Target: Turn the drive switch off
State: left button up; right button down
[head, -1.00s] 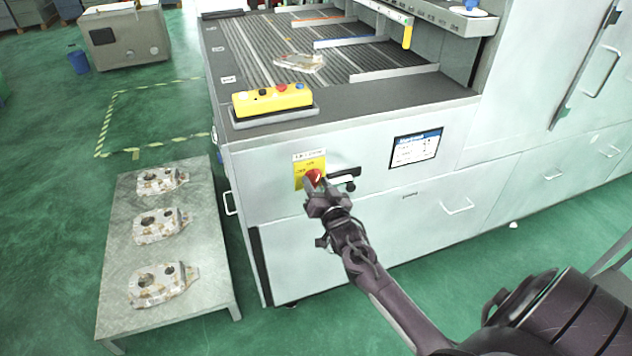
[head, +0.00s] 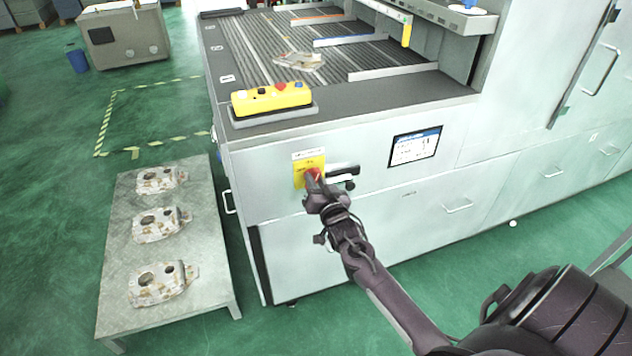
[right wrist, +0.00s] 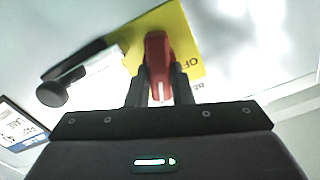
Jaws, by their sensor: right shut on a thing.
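The drive switch is a red rotary handle (head: 314,173) on a yellow plate (head: 300,177) on the front panel of the grey machine. In the right wrist view the red handle (right wrist: 157,62) stands in front of the yellow plate (right wrist: 185,40), where the letters "OF" show at the right. My right gripper (head: 316,183) is at the switch, and its two fingers (right wrist: 159,88) are shut on the red handle. In the head view the gripper partly hides the handle. My left gripper is not in view.
A black lever handle (head: 343,172) sits just right of the switch, with a screen (head: 415,147) beyond it. A yellow button box (head: 272,99) stands on the machine's edge above. A low table (head: 205,265) with castings stands to the left.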

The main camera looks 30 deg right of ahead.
jog(key=shift+m, duration=0.3)
jog(key=m, duration=0.2)
jog(key=shift+d+m, duration=0.1)
jog(key=shift+m, duration=0.3)
jog(key=m+p, duration=0.1)
jog(key=m, duration=0.2)
jog(key=shift+f+m, duration=0.1)
jog(key=shift+m, duration=0.3)
jog(key=m, duration=0.4)
jog(key=m+p, duration=0.1)
jog(key=m, duration=0.1)
jog(key=shift+d+f, duration=0.1)
jog(key=shift+f, duration=0.15)
jog(key=shift+m, duration=0.4)
jog(key=c, duration=1.3)
grip_release()
